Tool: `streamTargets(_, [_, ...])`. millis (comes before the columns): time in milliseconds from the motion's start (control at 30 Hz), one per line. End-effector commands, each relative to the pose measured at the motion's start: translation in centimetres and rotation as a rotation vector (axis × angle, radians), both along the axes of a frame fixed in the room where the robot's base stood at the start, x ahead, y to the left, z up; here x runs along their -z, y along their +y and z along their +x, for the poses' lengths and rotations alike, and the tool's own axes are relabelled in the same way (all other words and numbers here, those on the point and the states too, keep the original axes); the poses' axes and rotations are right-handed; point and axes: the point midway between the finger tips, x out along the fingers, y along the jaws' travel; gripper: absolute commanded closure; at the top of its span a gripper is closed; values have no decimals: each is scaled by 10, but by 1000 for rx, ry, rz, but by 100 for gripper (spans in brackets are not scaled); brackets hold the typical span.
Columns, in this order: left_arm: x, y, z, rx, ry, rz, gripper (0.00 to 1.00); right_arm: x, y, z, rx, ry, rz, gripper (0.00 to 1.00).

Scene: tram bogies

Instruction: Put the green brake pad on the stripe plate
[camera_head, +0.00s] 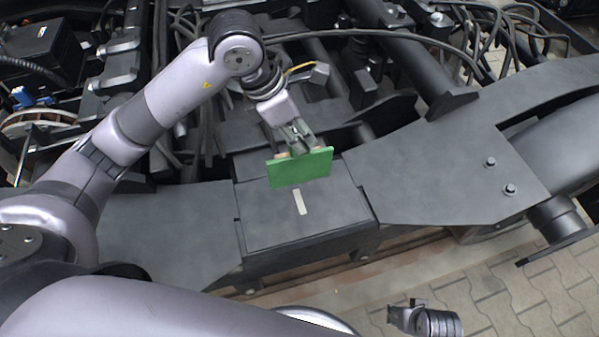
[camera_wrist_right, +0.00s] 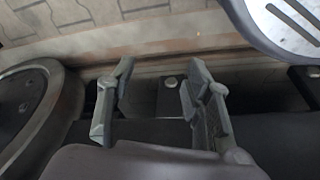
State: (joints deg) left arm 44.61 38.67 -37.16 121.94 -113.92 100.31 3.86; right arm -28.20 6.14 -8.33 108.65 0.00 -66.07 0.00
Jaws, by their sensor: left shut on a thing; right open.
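The green brake pad (camera_head: 301,168) is a flat rectangular plate, seen in the head view near the middle. My left gripper (camera_head: 297,150) is shut on its upper edge and holds it tilted over the dark plate with a pale stripe. This stripe plate (camera_head: 335,212) lies below and in front of the pad; its short whitish stripe (camera_head: 300,202) shows just under the pad's lower edge. I cannot tell whether the pad touches the plate. My right gripper (camera_head: 405,316) is at the bottom right of the head view, away from the plate. In the right wrist view its fingers (camera_wrist_right: 157,105) are apart and empty.
The dark bogie frame (camera_head: 440,175) extends left and right of the plate, with two bolts on its right part. Cables (camera_head: 400,38) and pipes crowd the back. Paved floor (camera_head: 490,295) shows at the bottom right. A blue part (camera_head: 28,97) is at the far left.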

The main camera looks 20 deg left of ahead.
Motion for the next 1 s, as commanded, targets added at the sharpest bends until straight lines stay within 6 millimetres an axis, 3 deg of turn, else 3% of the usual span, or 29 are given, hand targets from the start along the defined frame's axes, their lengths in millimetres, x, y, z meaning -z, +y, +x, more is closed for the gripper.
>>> streamTargets(100, [34,0,-1,-1,4,0,100,-17,0,3,2,-13,1,54])
streamTargets(300, [67,0,0,1,-1,-1,100,-39,0,4,3,-22,1,54])
streamTargets(467, [77,0,0,0,-1,-2,100,-46,-1,5,4,-25,2,54])
streamTargets(700, [112,0,0,1,2,-1,100,-67,-1,4,5,-37,2,54])
streamTargets(1000, [115,0,1,2,-4,-1,100,-72,-1,3,7,-37,1,54])
